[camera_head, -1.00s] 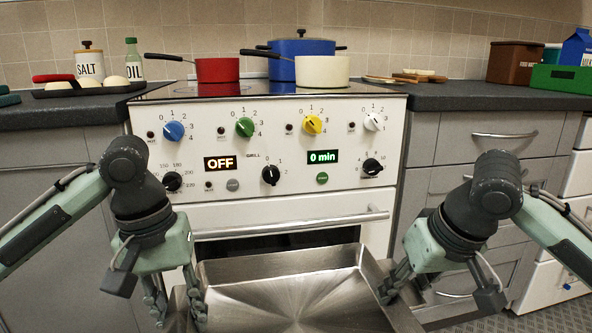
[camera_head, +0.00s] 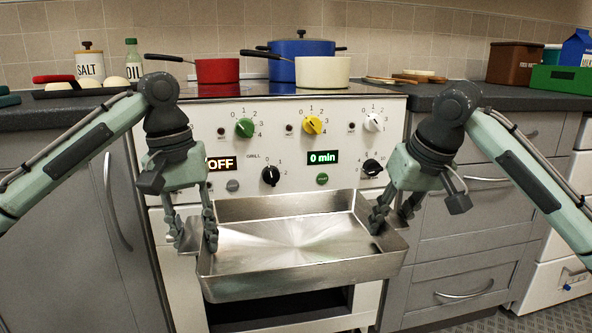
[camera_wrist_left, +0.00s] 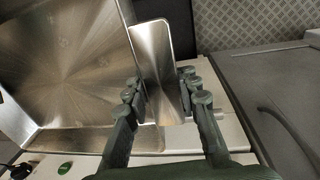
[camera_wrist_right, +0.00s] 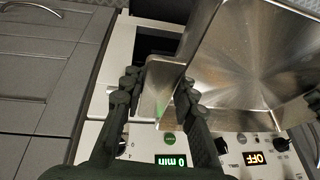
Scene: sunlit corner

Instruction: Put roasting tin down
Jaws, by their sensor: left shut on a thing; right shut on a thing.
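The roasting tin (camera_head: 300,242) is a wide, shallow, empty metal tin, held about level in front of the cooker. It also shows in the left wrist view (camera_wrist_left: 65,60) and the right wrist view (camera_wrist_right: 255,60). My left gripper (camera_head: 195,238) is shut on the tin's left end, with a finger on either side of its handle flange. My right gripper (camera_head: 393,217) is shut on the right end in the same way. The tin hides part of the cooker's front. No surface is seen touching its underside.
The cooker's hob (camera_head: 218,90) carries a red saucepan (camera_head: 217,71), a blue pot (camera_head: 303,48) and a cream saucepan (camera_head: 322,72). Grey worktop (camera_head: 445,97) runs on the right, with a green box (camera_head: 565,79) on it. On the left worktop stand salt and oil containers and a dark tray (camera_head: 85,91).

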